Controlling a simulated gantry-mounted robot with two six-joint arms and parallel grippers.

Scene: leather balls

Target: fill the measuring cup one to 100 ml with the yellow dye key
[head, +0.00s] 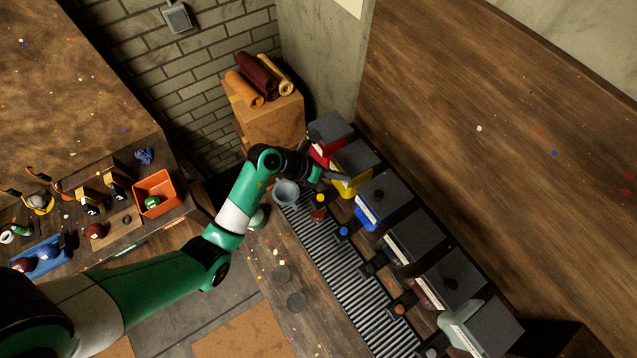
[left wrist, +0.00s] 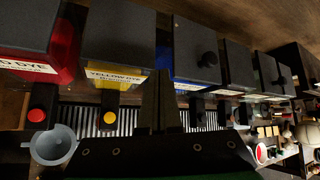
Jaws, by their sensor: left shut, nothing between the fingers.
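The yellow dye dispenser (head: 352,186) has a dark lid and reads "YELLOW DYE" in the left wrist view (left wrist: 116,78). Its key, a black tab with a yellow end (head: 320,198), shows below the label in the left wrist view (left wrist: 109,119). A grey-blue, open-topped cup (head: 286,191) stands at the far end of the grille; in the left wrist view the cup (left wrist: 52,146) is below the red key. I cannot read its marks. My left gripper (head: 345,179) is shut and empty beside the yellow dispenser's front, its fingers (left wrist: 160,106) right of the yellow key. My right gripper is not visible.
The red dispenser (head: 323,152) stands behind the yellow one, the blue dispenser (head: 368,214) in front. More dark-lidded dispensers continue along the ribbed metal grille (head: 345,293). An orange bin (head: 158,191) stands on the left bench. Rolled leather lies on a wooden cabinet (head: 271,119).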

